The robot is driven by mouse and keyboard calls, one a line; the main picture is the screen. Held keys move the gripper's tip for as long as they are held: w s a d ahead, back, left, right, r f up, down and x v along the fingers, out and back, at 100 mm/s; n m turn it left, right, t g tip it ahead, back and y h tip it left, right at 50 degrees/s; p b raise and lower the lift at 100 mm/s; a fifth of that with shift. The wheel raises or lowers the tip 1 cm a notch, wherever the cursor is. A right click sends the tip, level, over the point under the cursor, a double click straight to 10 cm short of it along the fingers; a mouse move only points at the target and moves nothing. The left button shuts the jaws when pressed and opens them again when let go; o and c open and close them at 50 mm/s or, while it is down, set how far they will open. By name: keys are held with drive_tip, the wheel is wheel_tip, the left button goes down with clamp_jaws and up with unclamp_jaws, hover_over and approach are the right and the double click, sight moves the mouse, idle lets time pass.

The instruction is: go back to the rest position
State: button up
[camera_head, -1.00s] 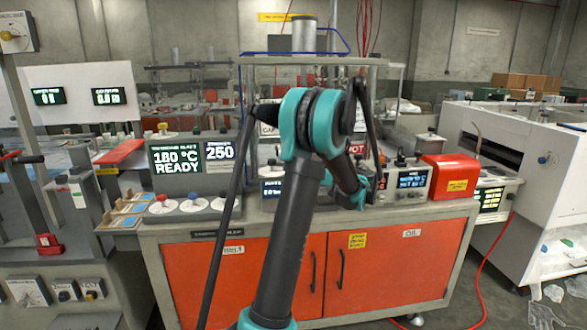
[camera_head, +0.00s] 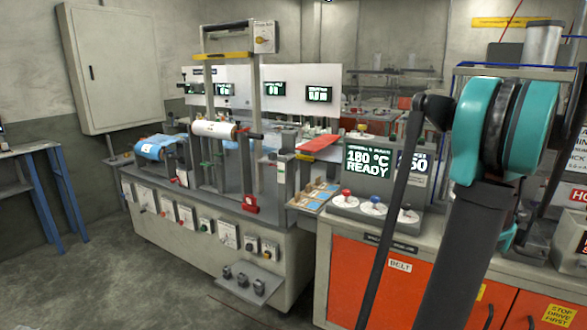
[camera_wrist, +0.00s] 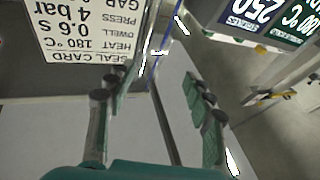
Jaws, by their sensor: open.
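My gripper (camera_wrist: 158,102) shows in the wrist view with its two dark fingers spread wide apart. Nothing is between them. Behind the fingers are a pale grey surface and a white seal card (camera_wrist: 85,28), seen upside down. In the head view my arm stands up at the right, with its teal joint near the right edge. The gripper itself cannot be made out there.
The orange-doored cabinet (camera_head: 375,285) with the "180 °C READY" display (camera_head: 368,163) is close by my arm. A long grey machine (camera_head: 215,235) with rolls stands to the left. Bare floor (camera_head: 110,275) lies at front left.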

drive_tip(key=s+a+f+m+g+h, duration=0.1)
drive_tip(key=s+a+f+m+g, duration=0.1)
drive_tip(key=s+a+f+g, duration=0.6)
drive_tip(key=s+a+f+m+g+h, duration=0.1)
drive_tip(key=a+f+m+g, duration=0.15)
drive_tip(key=a+f, duration=1.15)
drive_tip(key=s+a+f+n+g+y, duration=0.2)
drive_tip(key=s+a+f, duration=0.4)
drive_tip(key=s+a, duration=0.3)
drive_tip(key=s+a+f+n+g+y, duration=0.3)
drive_tip(key=s+a+f, duration=0.3)
drive_tip(key=s+a, duration=0.2)
drive_tip(key=shift+s+a+g, duration=0.4)
drive_tip(key=shift+g, duration=0.45)
